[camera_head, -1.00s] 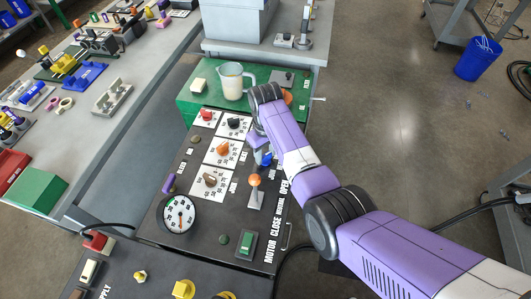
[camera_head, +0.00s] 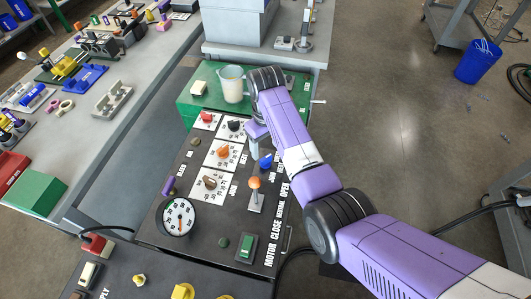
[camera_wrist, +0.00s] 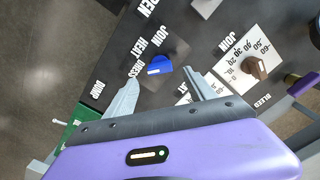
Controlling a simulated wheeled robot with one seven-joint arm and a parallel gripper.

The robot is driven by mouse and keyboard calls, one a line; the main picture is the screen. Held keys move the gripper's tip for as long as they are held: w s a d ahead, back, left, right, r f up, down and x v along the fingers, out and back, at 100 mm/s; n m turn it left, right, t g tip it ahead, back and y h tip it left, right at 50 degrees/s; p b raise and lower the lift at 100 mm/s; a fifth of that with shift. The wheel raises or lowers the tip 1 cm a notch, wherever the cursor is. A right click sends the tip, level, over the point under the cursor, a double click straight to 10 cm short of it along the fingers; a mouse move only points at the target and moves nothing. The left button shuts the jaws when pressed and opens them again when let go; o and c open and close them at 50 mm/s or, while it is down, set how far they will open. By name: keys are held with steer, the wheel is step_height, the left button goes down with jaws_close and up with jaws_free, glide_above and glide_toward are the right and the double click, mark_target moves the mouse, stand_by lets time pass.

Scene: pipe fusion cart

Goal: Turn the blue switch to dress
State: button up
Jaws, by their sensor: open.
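The blue switch (camera_head: 266,161) is a knob on the dark control panel (camera_head: 200,235), to the right of the orange dial. In the wrist view the blue switch (camera_wrist: 160,66) has JOIN, HEAT and DRESS labels at its left and upper left. A white mark shows on the knob's left side, on the side of the DRESS label; its exact setting is hard to tell. My gripper (camera_wrist: 164,84) is open, with one finger on either side of the switch in the picture and the switch just beyond the tips. In the head view my gripper (camera_head: 255,148) is up and left of the switch.
An orange-topped lever (camera_head: 254,183) stands just below the switch. The orange dial (camera_head: 223,151), brown dial (camera_head: 210,182) and round gauge (camera_head: 178,217) lie to the left. A measuring jug (camera_head: 232,83) stands on the green box behind the panel.

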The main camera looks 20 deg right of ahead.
steer(key=shift+r, duration=1.2)
steer(key=w+r+m+t, duration=0.1)
steer(key=w+r+t, duration=0.3)
steer(key=w+t, duration=0.45)
steer(key=s+r+m+t+b, duration=0.1)
steer(key=s+r+t+b, duration=0.1)
steer(key=s, duration=2.4)
steer(key=s+r+m+t+b, duration=0.1)
steer(key=s+r+t+b, duration=0.1)
steer(key=s, duration=2.4)
steer(key=shift+s+r+t, duration=0.15)
steer(key=shift+r+t, duration=0.3)
steer(key=shift+t, duration=0.7)
